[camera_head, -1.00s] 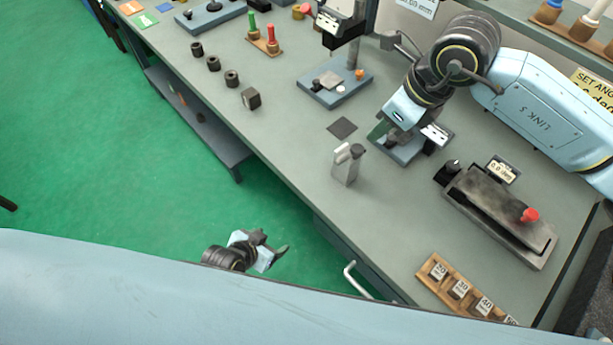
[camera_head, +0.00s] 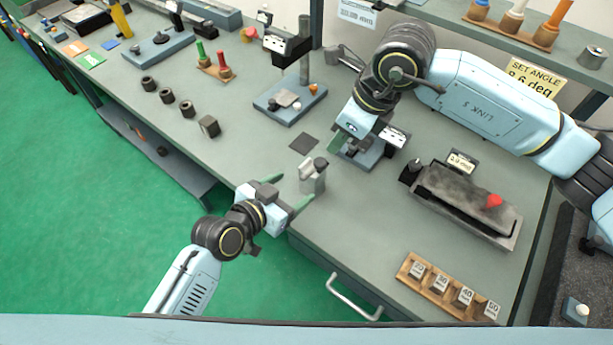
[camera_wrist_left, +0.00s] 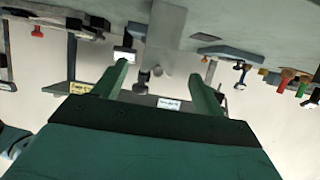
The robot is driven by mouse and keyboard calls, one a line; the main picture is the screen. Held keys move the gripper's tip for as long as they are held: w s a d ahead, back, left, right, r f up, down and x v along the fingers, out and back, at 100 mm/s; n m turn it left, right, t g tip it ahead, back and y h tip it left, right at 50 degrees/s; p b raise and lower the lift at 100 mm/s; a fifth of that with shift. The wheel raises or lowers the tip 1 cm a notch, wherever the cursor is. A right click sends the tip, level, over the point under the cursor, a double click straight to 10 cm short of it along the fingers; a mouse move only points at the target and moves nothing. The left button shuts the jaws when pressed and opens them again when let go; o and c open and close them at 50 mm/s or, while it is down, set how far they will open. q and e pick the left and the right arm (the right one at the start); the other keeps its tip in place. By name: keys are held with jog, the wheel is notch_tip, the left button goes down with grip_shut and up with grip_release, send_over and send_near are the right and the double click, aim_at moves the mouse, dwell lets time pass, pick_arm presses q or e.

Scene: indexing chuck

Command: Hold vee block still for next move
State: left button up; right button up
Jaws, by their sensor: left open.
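A pale grey metal block (camera_head: 311,180), which looks like the vee block, stands upright near the bench's front edge, with a dark round piece at its top. My left gripper (camera_head: 287,191) is open, with its green fingers pointing at the block from the front left. In the left wrist view the block (camera_wrist_left: 165,38) lies ahead, between the lines of the two open fingers (camera_wrist_left: 158,75); I see no contact. My right gripper (camera_head: 354,143) is low over a blue-grey base plate (camera_head: 367,158); one green finger shows, and its grip is hidden.
A sine-plate-like fixture with a red knob (camera_head: 494,201) sits at the right. A wooden rack of numbered blocks (camera_head: 450,289) lies at the front. A stand with a blue base (camera_head: 275,112) and a dark square pad (camera_head: 304,143) are behind the block. A drawer handle (camera_head: 354,300) projects in front.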

aim_at(312, 175)
pick_arm(q)
jog(key=x, duration=0.8)
jog(key=shift+w+d+f, duration=0.1)
jog(key=shift+w+d, duration=0.1)
jog(key=shift+w, duration=0.05)
jog(key=c, duration=1.2)
jog(key=shift+o, duration=0.2)
jog(key=shift+s+f, duration=0.1)
jog(key=shift+f, duration=0.05)
